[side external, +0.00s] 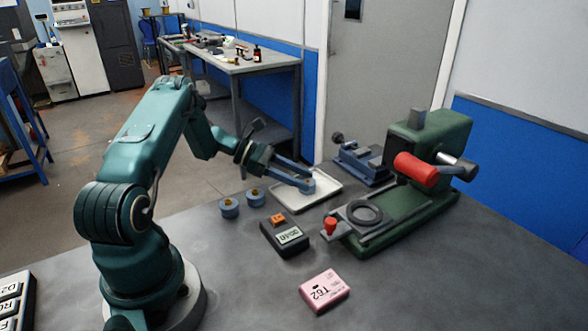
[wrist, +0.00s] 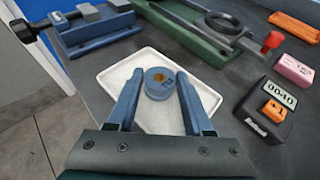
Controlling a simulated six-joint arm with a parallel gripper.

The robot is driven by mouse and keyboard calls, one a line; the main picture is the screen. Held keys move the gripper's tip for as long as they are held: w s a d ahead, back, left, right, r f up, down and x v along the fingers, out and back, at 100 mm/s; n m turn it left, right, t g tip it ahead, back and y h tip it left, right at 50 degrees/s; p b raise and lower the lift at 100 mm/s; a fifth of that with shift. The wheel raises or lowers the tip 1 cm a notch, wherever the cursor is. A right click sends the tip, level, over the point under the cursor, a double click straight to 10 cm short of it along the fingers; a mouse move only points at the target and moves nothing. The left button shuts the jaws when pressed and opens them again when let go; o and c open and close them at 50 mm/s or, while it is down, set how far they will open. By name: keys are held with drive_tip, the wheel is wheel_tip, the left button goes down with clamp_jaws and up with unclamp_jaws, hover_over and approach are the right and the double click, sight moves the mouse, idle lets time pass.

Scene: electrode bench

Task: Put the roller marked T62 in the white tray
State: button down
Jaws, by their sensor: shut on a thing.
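My gripper (side external: 306,183) is shut on a blue roller (wrist: 158,88) with a brass-coloured centre. It holds the roller upright between its fingertips, over the white tray (side external: 328,197). In the wrist view the roller shows between the fingers (wrist: 160,76) with the tray (wrist: 108,80) beneath and around it. I cannot tell whether the roller touches the tray floor. There is a small mark on its top, too small to read. Two more blue rollers, one on the left (side external: 229,209) and one on the right (side external: 255,197), stand on the bench left of the tray.
A black timer (side external: 284,238) with an orange part stands in front of the tray. A pink box marked T62 (side external: 324,291) lies nearer the front. A green machine (side external: 415,185) with a red handle stands to the right, and a blue vise (side external: 362,163) behind the tray.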

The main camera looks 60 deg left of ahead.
drive_tip(key=shift+c, duration=1.5)
unclamp_jaws()
drive_tip(key=shift+f, duration=0.1)
drive_tip(key=v, duration=0.5)
drive_tip(key=shift+s+a+r, duration=0.1)
drive_tip(key=shift+a+r, duration=0.15)
wheel_tip(320, 180, up, 6)
drive_tip(key=s+d+r+m+g+y, duration=0.1)
drive_tip(key=s+d+r+m+g, duration=0.2)
drive_tip(key=d+m, duration=0.4)
drive_tip(key=s+d+r+m+g+y, duration=0.1)
drive_tip(key=d+r+m+g, duration=0.3)
drive_tip(key=d, duration=0.5)
drive_tip(key=s+d+m+t+y, duration=0.1)
drive_tip(key=s+d+m+y, duration=0.2)
drive_tip(key=s+m, duration=0.3)
drive_tip(key=s+d+m+t+y, duration=0.1)
drive_tip(key=s+d+m+y, duration=0.2)
drive_tip(key=s+m, duration=0.3)
drive_tip(key=m+y, duration=0.1)
drive_tip(key=m, duration=0.3)
drive_tip(key=shift+s+f+t, duration=0.2)
drive_tip(key=shift+f+t, duration=0.1)
